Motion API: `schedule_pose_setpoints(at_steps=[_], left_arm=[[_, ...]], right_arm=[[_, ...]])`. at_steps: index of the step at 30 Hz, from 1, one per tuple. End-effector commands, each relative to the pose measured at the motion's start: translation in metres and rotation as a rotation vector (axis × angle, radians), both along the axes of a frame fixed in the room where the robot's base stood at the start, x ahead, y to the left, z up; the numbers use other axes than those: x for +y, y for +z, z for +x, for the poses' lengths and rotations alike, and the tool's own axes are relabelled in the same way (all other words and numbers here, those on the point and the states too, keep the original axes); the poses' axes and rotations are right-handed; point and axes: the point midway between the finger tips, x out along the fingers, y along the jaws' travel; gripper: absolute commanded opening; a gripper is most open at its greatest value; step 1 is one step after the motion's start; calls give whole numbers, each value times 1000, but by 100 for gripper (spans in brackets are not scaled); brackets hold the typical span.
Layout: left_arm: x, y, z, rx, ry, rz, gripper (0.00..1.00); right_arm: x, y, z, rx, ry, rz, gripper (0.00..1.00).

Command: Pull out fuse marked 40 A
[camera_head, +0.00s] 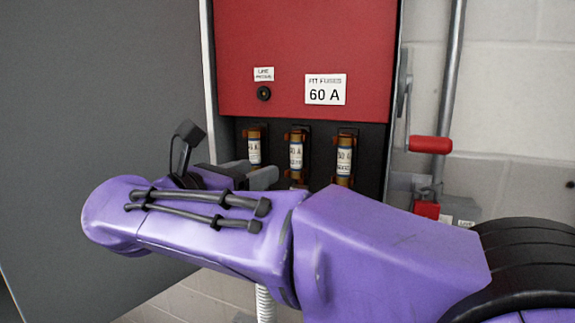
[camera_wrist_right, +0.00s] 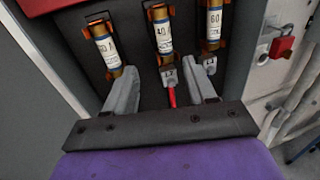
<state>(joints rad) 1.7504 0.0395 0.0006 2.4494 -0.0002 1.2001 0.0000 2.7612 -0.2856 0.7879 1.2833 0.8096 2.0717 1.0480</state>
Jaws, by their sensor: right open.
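Three brown fuses with white labels stand in a row in the dark lower part of a red-fronted box. In the right wrist view the middle fuse reads 40 A (camera_wrist_right: 163,38). It is also the middle one in the head view (camera_head: 296,156). The left fuse (camera_wrist_right: 107,46) and right fuse (camera_wrist_right: 214,22) appear to read 60 A. My right gripper (camera_wrist_right: 159,66) is open and empty. Its two grey fingers point toward the fuses, one on each side of the middle fuse's line, short of its body. My left gripper is not in view.
A sign reading 60 A (camera_head: 325,90) is on the red panel (camera_head: 290,35). A red-handled lever (camera_head: 430,145) sticks out on the box's right side, with a red padlock (camera_wrist_right: 283,46) nearby. A large grey door (camera_head: 95,90) fills the left. A red cable (camera_wrist_right: 171,96) hangs below the middle fuse.

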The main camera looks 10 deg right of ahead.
Motion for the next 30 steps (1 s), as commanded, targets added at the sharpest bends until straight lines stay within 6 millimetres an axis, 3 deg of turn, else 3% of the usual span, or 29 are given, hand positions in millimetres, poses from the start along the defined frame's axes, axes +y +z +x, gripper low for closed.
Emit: schedule_pose_setpoints(at_steps=[5, 16, 29, 30], left_arm=[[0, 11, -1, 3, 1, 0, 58], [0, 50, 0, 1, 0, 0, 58], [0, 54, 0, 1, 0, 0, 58], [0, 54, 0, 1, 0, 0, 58]], right_arm=[[-13, 3, 9, 2, -5, 1, 56], [-75, 4, 58, 2, -15, 1, 56], [-85, -1, 69, -1, -10, 1, 56], [-85, -1, 69, -1, -10, 1, 42]])
